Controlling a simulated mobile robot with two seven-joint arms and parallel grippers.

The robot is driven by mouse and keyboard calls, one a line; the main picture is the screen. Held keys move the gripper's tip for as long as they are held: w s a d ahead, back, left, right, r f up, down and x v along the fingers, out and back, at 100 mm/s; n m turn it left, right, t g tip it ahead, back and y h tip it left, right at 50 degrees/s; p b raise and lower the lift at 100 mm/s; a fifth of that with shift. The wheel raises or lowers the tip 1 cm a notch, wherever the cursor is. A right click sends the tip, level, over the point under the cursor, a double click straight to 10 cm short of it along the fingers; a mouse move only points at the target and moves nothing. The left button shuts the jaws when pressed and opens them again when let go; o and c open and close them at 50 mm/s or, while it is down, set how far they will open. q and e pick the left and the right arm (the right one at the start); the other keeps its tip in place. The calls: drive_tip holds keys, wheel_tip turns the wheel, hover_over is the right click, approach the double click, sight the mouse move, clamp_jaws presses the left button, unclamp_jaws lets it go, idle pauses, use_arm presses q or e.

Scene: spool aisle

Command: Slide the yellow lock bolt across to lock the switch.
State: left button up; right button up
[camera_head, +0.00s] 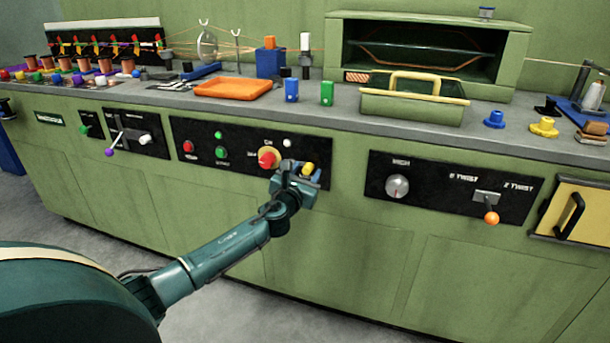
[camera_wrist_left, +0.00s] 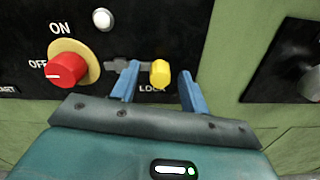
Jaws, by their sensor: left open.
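The yellow lock bolt (camera_head: 308,169) sits on the black panel at the right of the red switch. In the left wrist view the bolt's yellow knob (camera_wrist_left: 160,73) is at the right end of a grey bar, above the LOCK label. The red rotary switch (camera_head: 267,158) has a yellow backing plate; it also shows in the left wrist view (camera_wrist_left: 66,69). I cannot tell whether either touches. My right gripper is not in view.
A white lamp (camera_wrist_left: 102,19) is above the switch. Green and red buttons (camera_head: 190,147) lie left on the panel. A separate dark panel (camera_head: 445,188) with a grey knob and an orange-tipped lever is to the right. The grey counter (camera_head: 345,108) overhangs above.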

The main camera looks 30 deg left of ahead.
use_arm(q)
drive_tip(key=shift+c, duration=0.2)
clamp_jaws()
idle(0.4)
